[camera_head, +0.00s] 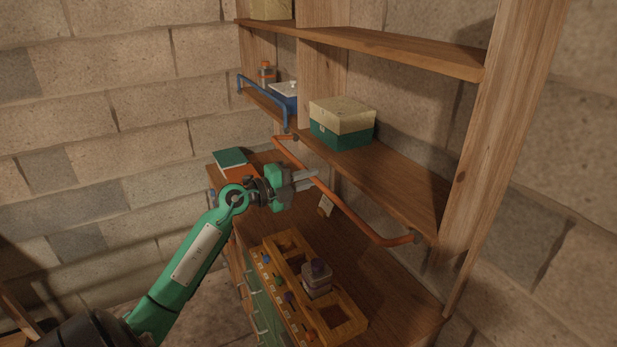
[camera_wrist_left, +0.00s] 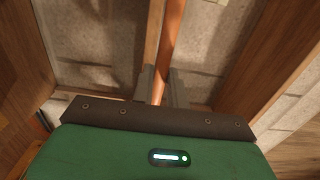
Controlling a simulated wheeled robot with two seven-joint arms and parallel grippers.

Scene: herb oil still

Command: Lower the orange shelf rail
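The orange shelf rail (camera_head: 346,209) is hinged at both ends to the front edge of the middle shelf. Its bar stands out in front of that edge, about level with it. My left gripper (camera_head: 312,179) is at the bar, nearer its far end. In the left wrist view the orange rail (camera_wrist_left: 170,42) runs between the two fingers of my left gripper (camera_wrist_left: 160,88). The fingers look closed against both sides of it; the contact itself is partly hidden by the gripper body. My right gripper is not in view.
A blue rail (camera_head: 262,97) stands up along the shelf's far part. A green and cream box (camera_head: 342,122) sits on the middle shelf. Below, a wooden rack (camera_head: 346,327) with a purple-topped jar (camera_head: 316,280) and books (camera_head: 232,160) occupy the worktop.

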